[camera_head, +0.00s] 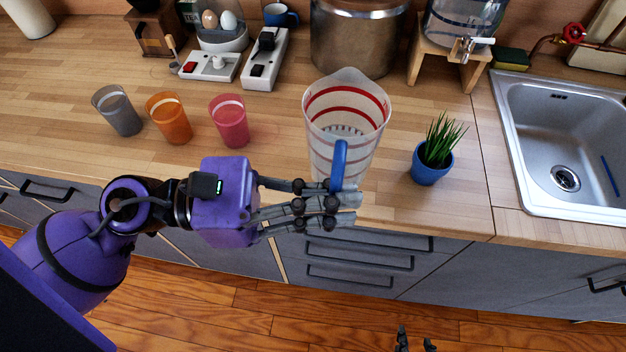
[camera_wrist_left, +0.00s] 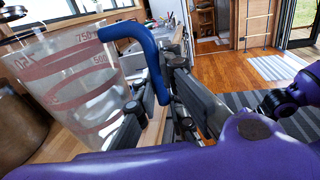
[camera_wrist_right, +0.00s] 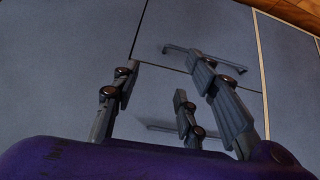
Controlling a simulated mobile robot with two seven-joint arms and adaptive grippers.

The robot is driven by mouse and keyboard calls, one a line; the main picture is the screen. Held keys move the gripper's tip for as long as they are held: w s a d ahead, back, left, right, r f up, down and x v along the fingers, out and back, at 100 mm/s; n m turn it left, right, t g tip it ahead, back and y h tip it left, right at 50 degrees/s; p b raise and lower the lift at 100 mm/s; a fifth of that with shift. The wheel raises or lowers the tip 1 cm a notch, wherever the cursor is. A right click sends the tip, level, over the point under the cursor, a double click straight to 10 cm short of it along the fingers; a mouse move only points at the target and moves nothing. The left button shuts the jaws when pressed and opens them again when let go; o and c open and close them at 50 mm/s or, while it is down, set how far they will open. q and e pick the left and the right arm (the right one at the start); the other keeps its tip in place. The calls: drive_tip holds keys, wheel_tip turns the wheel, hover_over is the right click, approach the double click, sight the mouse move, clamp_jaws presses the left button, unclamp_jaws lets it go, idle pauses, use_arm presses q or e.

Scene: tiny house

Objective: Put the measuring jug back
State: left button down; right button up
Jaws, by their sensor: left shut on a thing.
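The measuring jug (camera_head: 345,112) is clear with red bands and a blue handle. It is upright over the counter's front part, in front of the steel pot; I cannot tell whether its base touches the wood. My left gripper (camera_head: 335,200) is shut on the blue handle. In the left wrist view the jug (camera_wrist_left: 75,85) fills the left side, and the handle (camera_wrist_left: 150,55) runs down between the fingers. My right gripper (camera_wrist_right: 170,95) is open and empty, low in front of the grey cabinet fronts. Its fingertips (camera_head: 415,340) just show at the bottom edge of the head view.
Grey, orange and pink cups (camera_head: 229,120) stand left of the jug. A potted plant (camera_head: 432,165) stands close on its right. Behind are a steel pot (camera_head: 352,45), a power strip (camera_head: 263,62) and a dispenser on a wooden stand (camera_head: 447,65). The sink (camera_head: 570,140) is at right.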

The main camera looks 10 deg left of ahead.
sight(315, 179)
use_arm(q)
drive_tip(key=w+a+f, duration=0.1)
drive_tip(key=w+f, duration=0.1)
drive_tip(key=w+a+f, duration=0.1)
drive_tip(key=w+f, duration=0.1)
drive_tip(key=w+a+f, duration=0.1)
drive_tip(key=w, duration=0.1)
drive_tip(key=shift+a+f, duration=0.3)
drive_tip(key=shift+f, duration=0.1)
drive_tip(key=f, duration=0.2)
drive_tip(key=w+f, duration=0.1)
drive_tip(key=shift+a+f, duration=0.15)
drive_tip(key=shift+a, duration=0.15)
drive_tip(key=shift+s+f, duration=0.1)
drive_tip(key=shift+f, duration=0.4)
use_arm(e)
drive_tip(key=shift+w+a+f, duration=0.2)
drive_tip(key=shift+w+a, duration=0.15)
drive_tip(key=shift+a, duration=0.1)
use_arm(q)
drive_tip(key=shift+f, duration=0.25)
drive_tip(key=c, duration=1.8)
unclamp_jaws()
drive_tip(key=shift+c, duration=0.2)
use_arm(e)
drive_tip(key=shift+w+f, duration=0.1)
